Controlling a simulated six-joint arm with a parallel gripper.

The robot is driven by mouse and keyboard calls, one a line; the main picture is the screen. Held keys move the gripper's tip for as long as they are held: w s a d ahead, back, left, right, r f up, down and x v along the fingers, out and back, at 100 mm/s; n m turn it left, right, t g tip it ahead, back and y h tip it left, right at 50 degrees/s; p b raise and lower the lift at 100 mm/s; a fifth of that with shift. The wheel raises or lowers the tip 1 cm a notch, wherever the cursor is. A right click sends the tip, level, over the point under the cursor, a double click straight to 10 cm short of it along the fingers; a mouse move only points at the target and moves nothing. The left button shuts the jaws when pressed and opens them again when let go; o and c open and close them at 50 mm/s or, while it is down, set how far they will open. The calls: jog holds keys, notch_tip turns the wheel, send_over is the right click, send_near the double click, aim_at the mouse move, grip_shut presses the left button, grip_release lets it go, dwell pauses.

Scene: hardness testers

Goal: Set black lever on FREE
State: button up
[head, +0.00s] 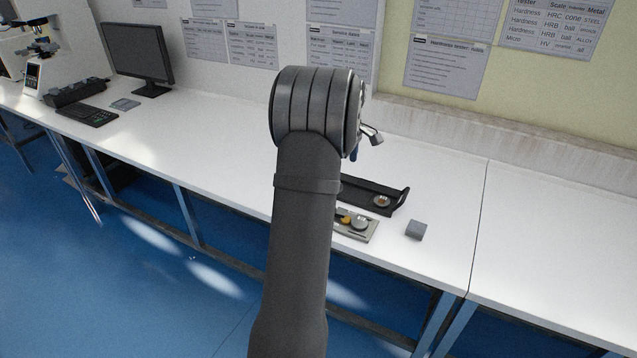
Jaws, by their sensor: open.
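I cannot make out the black lever or any FREE marking in the head view. My own dark grey arm stands upright in the middle and hides the part of the bench behind it. A small silver part (371,136) with a dark blue bit below it sticks out to the right of the arm's upper joint. I cannot tell whether it belongs to a tester or to my arm. I cannot make out my gripper's fingers; they seem hidden behind the arm.
A black tray (357,190) holds a round metal piece (382,201). In front lies a flat plate (371,234) with round yellowish and silver pieces. A grey block (416,230) sits to the right. A monitor (138,52) and keyboard (87,115) stand left. The right bench (560,250) is clear.

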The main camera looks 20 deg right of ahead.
jog(key=shift+w+a+r, duration=0.1)
jog(key=shift+w+a, duration=0.1)
jog(key=c, duration=0.5)
jog(key=shift+w+a+r+m, duration=0.2)
jog(key=shift+w+a+m, duration=0.7)
jog(key=c, duration=0.8)
notch_tip(320, 180, down, 17)
jog(key=shift+f, duration=0.1)
grip_shut()
